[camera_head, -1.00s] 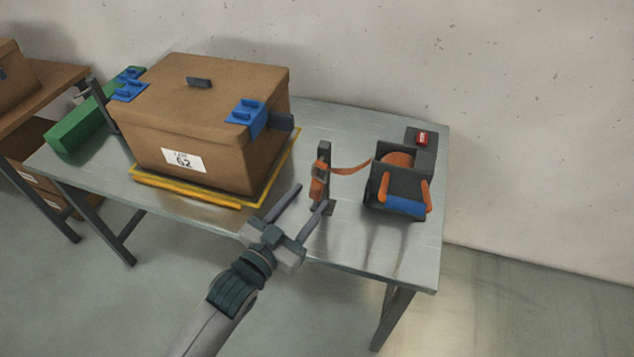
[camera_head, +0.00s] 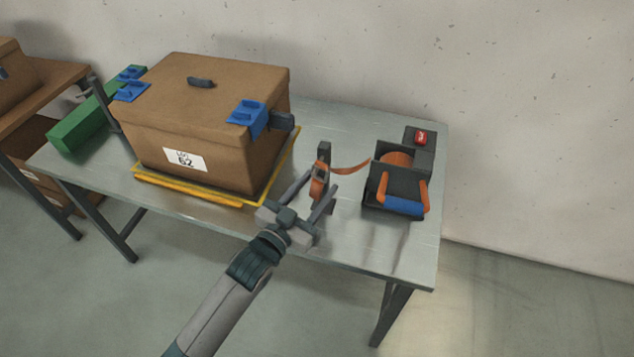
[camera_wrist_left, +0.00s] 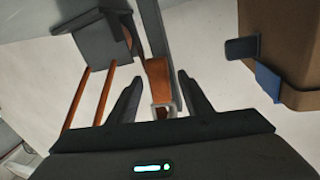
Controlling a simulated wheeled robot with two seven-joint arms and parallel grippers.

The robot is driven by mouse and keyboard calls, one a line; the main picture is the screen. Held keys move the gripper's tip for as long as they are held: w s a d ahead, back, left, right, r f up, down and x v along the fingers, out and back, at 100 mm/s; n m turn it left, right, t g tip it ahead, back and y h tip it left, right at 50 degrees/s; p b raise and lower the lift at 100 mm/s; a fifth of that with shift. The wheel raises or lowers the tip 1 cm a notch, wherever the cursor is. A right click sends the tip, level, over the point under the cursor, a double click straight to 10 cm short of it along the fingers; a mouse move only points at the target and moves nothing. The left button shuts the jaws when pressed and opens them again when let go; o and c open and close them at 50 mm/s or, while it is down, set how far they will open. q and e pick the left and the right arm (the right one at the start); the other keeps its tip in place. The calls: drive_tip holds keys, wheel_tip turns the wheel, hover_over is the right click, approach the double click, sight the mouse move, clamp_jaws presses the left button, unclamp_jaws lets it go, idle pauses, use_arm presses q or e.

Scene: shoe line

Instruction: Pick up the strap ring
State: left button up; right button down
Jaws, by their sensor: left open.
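The strap ring (camera_wrist_left: 164,110) is a pale, square-looking loop at the end of an orange strap (camera_wrist_left: 158,80) in the left wrist view. In the left wrist view the ring and strap end show between the two fingers (camera_wrist_left: 159,78), with gaps on both sides. The ring's lower part is partly hidden by the gripper body. My right gripper is not in view.
A brown lidded box (camera_head: 210,120) with blue clips stands on a yellow-edged pallet (camera_head: 200,198) left of the gripper. The table front (camera_head: 370,245) is bare.

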use_arm(q)
drive_tip(key=shift+w+d, duration=0.15)
drive_tip(key=c, duration=0.8)
clamp_jaws()
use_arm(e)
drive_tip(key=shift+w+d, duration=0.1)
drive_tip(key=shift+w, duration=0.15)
use_arm(q)
drive_tip(key=shift+r, duration=0.1)
